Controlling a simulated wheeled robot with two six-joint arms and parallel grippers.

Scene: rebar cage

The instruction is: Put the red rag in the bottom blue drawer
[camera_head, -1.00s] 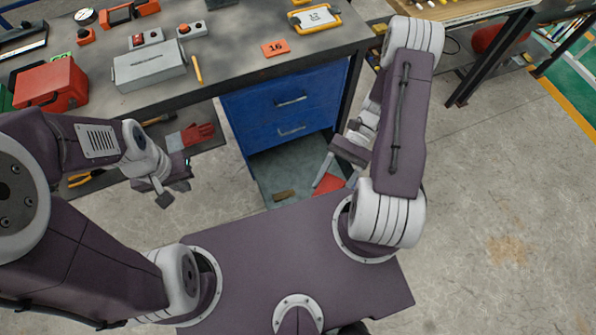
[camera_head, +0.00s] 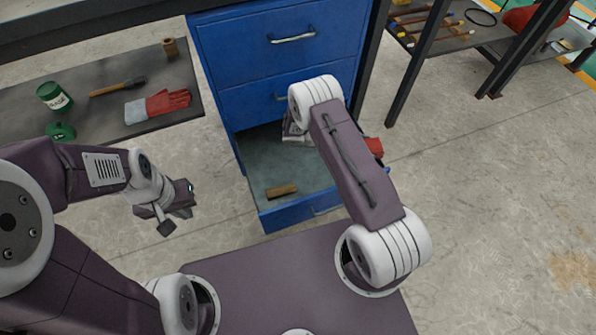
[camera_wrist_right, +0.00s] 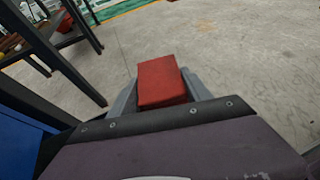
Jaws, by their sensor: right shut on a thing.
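The red rag (camera_wrist_right: 160,82), a folded block-like shape, is between the fingers of my right gripper (camera_wrist_right: 166,92) in the right wrist view. In the head view the rag (camera_head: 374,147) shows just right of the blue cabinet, partly hidden by my right arm. My right gripper is shut on it; its fingers are mostly hidden there. The bottom blue drawer (camera_head: 300,212) is pulled open, with a brown wooden piece (camera_head: 281,190) on its floor. The rag is to the right of this drawer, not over it. My left gripper (camera_head: 176,219) is open and empty, left of the drawer.
The upper drawers (camera_head: 290,60) are closed. A grey shelf (camera_head: 110,120) at left holds a green can (camera_head: 54,96), a hammer (camera_head: 118,87) and a red and grey glove (camera_head: 160,104). A dark table leg (camera_head: 415,65) stands at right. Floor right of the drawer is clear.

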